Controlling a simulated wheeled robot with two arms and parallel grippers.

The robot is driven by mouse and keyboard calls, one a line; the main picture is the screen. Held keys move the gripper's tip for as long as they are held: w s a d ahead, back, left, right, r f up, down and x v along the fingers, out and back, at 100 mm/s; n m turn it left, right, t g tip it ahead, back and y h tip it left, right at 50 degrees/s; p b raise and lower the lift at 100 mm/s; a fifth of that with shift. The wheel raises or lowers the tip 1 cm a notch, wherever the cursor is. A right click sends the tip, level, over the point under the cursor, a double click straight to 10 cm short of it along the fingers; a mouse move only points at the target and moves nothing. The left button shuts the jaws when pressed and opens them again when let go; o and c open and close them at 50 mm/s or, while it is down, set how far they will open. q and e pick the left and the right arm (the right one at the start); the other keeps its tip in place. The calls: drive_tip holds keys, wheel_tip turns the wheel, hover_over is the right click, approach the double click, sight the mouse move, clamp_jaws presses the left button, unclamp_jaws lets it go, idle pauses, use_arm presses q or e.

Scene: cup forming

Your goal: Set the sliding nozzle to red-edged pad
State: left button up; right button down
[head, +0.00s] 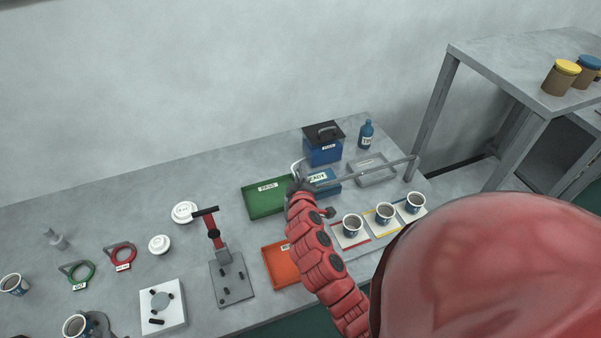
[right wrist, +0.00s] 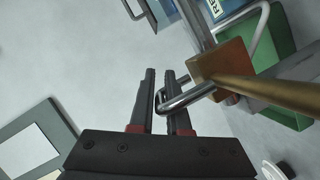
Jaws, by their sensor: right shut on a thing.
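In the right wrist view my right gripper (right wrist: 164,98) is shut on a metal loop handle (right wrist: 190,95). The loop joins a brass-coloured block (right wrist: 222,66) on a rod, which I take to be the sliding nozzle. In the head view my right gripper (head: 299,186) is at the left end of the grey rail (head: 385,164), partly hidden by my wrist. The nozzle's outlet cannot be made out. The red-edged pad (head: 366,241) holds a white and blue cup (head: 352,227) and lies to the right of my forearm. My left gripper is out of view.
Yellow-edged (head: 373,226) and blue-edged pads, each with a cup, continue to the right. A green tray (head: 262,211) lies left of the gripper, an orange tray (head: 275,265) below it. A blue box (head: 322,150) and a bottle (head: 366,134) stand behind.

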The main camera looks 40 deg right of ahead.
drive_tip(key=s+d+p, duration=0.2)
drive_tip(key=d+p, duration=0.1)
drive_tip(key=d, duration=0.8)
drive_tip(key=shift+s, duration=0.35)
drive_tip(key=shift+d, duration=0.1)
drive_tip(key=c, duration=0.9)
unclamp_jaws()
